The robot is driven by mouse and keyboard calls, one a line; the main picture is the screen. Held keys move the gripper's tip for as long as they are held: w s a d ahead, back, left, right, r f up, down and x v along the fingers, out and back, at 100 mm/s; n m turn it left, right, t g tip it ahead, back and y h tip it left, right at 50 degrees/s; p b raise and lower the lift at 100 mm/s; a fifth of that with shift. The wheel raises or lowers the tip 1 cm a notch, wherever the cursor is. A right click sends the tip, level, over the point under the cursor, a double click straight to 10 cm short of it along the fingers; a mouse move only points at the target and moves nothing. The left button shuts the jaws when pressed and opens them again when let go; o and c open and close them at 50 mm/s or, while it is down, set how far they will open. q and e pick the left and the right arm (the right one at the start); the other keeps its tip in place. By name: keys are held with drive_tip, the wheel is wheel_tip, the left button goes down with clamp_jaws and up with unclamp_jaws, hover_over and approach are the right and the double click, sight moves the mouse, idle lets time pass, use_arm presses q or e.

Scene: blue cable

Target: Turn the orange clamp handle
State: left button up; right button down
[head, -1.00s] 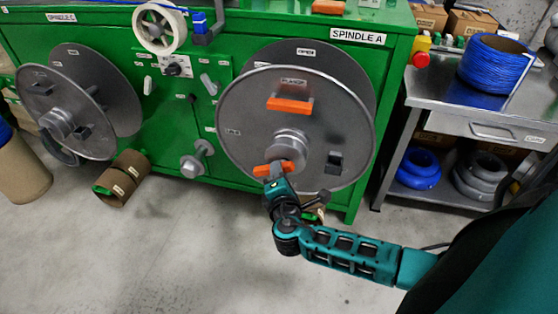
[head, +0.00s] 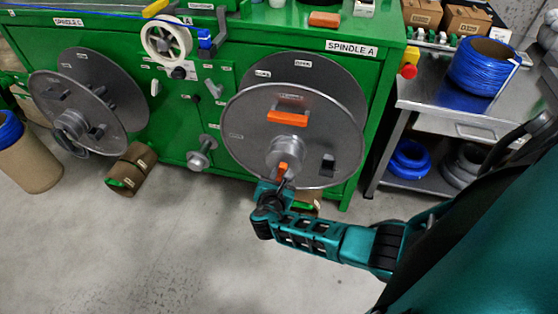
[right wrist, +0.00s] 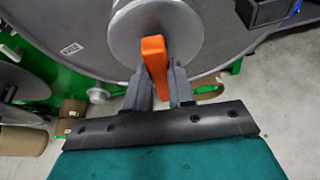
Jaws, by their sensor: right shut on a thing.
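The orange clamp handle (head: 282,170) is on the hub at the centre of the grey reel (head: 240,130) on spindle A. In the head view it stands nearly upright. My right gripper (head: 282,181) reaches it from below and is shut on it. In the right wrist view the handle (right wrist: 155,62) sits between the two fingers (right wrist: 164,82), in front of the round grey hub (right wrist: 185,35). My left gripper is not in view.
Spindle C's reel (head: 110,95) is at the left of the green machine (head: 245,62). A metal cart (head: 440,97) with a blue cable coil (head: 478,68) stands right.

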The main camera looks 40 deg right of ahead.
drive_tip(key=shift+n+g+h+p, duration=0.3)
drive_tip(key=shift+n+g+p, duration=0.1)
drive_tip(key=shift+n, duration=0.2)
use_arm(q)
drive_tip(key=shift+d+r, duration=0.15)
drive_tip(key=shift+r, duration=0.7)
use_arm(e)
drive_tip(key=shift+n, duration=0.3)
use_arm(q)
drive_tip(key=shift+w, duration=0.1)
use_arm(e)
drive_tip(key=c, duration=1)
unclamp_jaws()
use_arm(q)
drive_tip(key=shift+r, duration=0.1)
use_arm(e)
drive_tip(key=shift+o, duration=0.2)
